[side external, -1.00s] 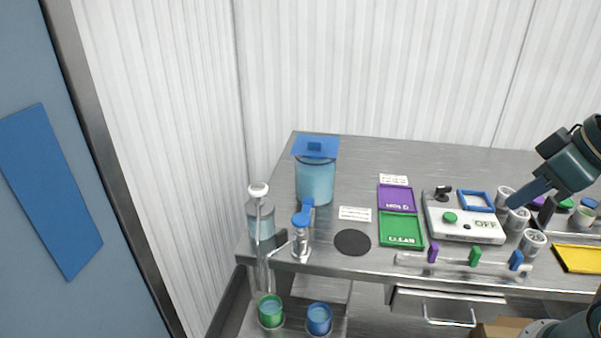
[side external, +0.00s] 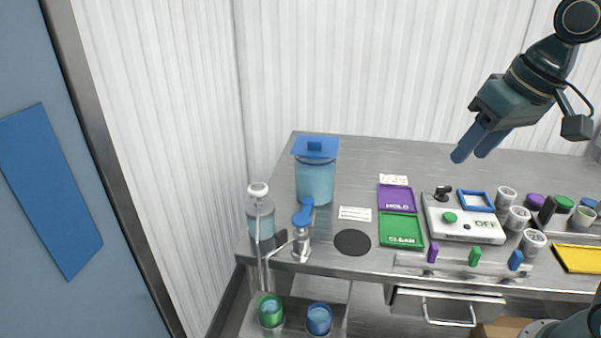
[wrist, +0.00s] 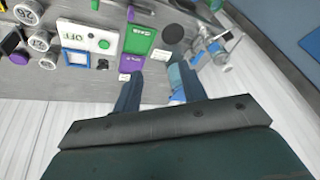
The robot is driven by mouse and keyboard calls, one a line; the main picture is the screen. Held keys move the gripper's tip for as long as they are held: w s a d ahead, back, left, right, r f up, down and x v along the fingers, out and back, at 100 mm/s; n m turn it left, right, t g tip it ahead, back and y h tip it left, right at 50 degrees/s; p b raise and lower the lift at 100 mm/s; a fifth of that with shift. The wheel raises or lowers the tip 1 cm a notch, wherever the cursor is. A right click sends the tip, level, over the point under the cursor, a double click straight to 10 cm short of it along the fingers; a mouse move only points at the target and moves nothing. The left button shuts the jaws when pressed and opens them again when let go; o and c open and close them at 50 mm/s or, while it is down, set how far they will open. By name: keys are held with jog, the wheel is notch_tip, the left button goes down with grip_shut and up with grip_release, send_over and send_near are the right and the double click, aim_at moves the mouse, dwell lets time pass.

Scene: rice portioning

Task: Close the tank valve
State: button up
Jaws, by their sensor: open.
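The tank (side external: 315,183) is a clear blue-filled container with a blue lid (side external: 315,147), standing at the left part of the steel table. A blue valve handle (side external: 303,215) sits at its lower front, above a small metal and glass piece (side external: 301,240). In the wrist view the tank (wrist: 177,80) shows partly behind one finger. My gripper (side external: 468,150) is open and empty, in the air above the back right of the table, well to the right of the tank. Its two blue fingers point down and left. They also show in the wrist view (wrist: 158,90).
A purple HOLD tray (side external: 396,206) and a green CLEAN tray (side external: 402,244) lie right of the tank, beside a dark disc (side external: 352,242). A white OFF box (side external: 470,232) and several white cups stand farther right. A pump bottle (side external: 259,220) stands left.

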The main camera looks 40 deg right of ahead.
jog(key=w+a+r+m+g, duration=0.1)
jog(key=w+a+m, duration=0.1)
jog(key=w, duration=0.7)
jog(key=m+g, duration=0.3)
jog(key=m, duration=0.2)
send_over(306, 208)
notch_tip(306, 208, down, 11)
jog(key=shift+r, duration=0.1)
notch_tip(306, 208, down, 14)
jog(key=shift+r, duration=0.1)
grip_shut()
